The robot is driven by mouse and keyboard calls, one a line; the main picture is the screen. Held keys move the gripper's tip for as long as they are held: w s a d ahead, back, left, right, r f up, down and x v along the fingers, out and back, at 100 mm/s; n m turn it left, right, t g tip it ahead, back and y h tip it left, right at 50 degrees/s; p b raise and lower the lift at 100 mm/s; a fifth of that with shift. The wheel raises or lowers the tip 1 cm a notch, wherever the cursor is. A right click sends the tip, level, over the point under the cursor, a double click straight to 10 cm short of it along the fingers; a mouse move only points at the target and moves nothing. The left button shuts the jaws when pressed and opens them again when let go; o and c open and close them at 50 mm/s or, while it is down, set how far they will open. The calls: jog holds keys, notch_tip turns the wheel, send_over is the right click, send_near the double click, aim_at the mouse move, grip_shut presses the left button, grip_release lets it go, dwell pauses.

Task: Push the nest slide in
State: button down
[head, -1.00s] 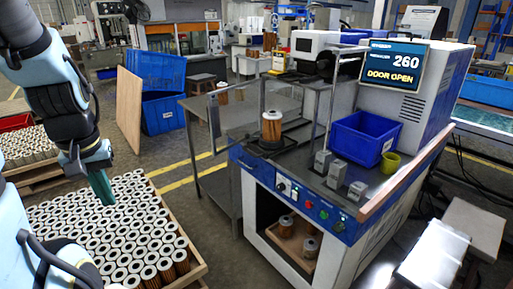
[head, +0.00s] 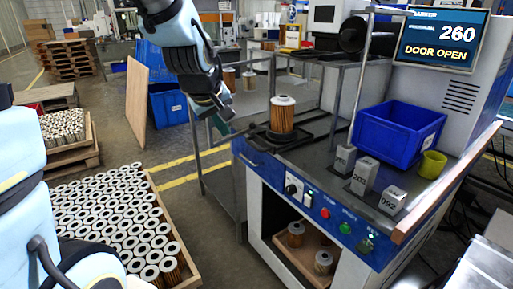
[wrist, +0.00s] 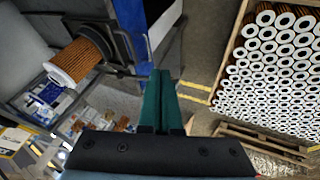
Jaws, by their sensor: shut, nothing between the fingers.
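The nest slide (head: 300,139) is a dark, flat plate at the left end of the machine's worktop. An orange pleated filter cartridge (head: 282,117) with a pale top stands upright on it. My gripper (head: 221,126) has green fingers and hangs left of the nest slide, beside the worktop's left end. In the wrist view its two fingers (wrist: 158,98) are together with nothing between them, and the cartridge (wrist: 74,62) is to their left. The fingers look apart from the slide; the exact gap is unclear.
The screen (head: 440,39) reads 260 and DOOR OPEN. A blue bin (head: 398,132), a yellow cup (head: 432,164) and several grey blocks (head: 364,174) are on the worktop. A crate of cartridges (head: 188,273) stands on the floor at lower left.

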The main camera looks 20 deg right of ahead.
jog(key=shift+w+d+f+p, duration=0.3)
jog(key=shift+w+d+f, duration=0.55)
jog(key=shift+d+f, duration=0.7)
jog(key=shift+w+d+f+p, duration=0.35)
jog(key=shift+w+d+f, duration=0.5)
jog(key=shift+d+f, duration=0.65)
jog(key=shift+w+d+f+p, duration=0.3)
jog(key=shift+w+d+f, duration=0.55)
jog(key=shift+d+f, duration=0.65)
jog(key=shift+d, duration=0.15)
